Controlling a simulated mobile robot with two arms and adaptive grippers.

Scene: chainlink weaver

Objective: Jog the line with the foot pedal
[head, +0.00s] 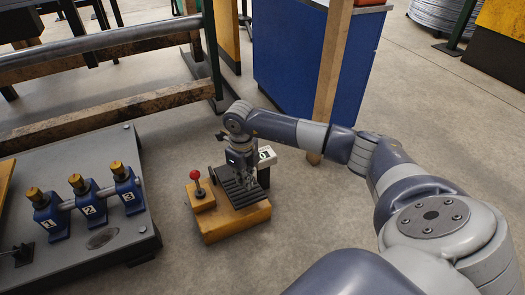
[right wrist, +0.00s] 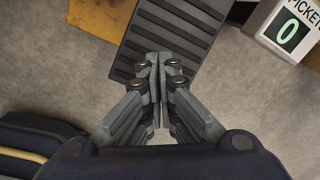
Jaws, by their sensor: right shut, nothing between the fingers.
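The foot pedal (head: 240,197) is a black ribbed plate on a worn yellow base (head: 236,224) on the floor. In the right wrist view the ribbed pedal (right wrist: 172,32) fills the top middle. My right gripper (head: 247,181) points down at the pedal. Its closed fingertips (right wrist: 157,62) overlap the pedal's near edge in the wrist view, with nothing between them. I cannot tell whether they touch the plate. The gripper and wrist hide part of the pedal in the head view. My left gripper is not in view.
A red-knobbed lever (head: 195,175) stands on the base's left side. A white counter box (head: 267,156) reads 0 in the wrist view. A grey bench plate (head: 105,236) with blue numbered blocks lies left. A wooden post (head: 332,80) and blue cabinet (head: 285,55) stand behind. Floor to the right is clear.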

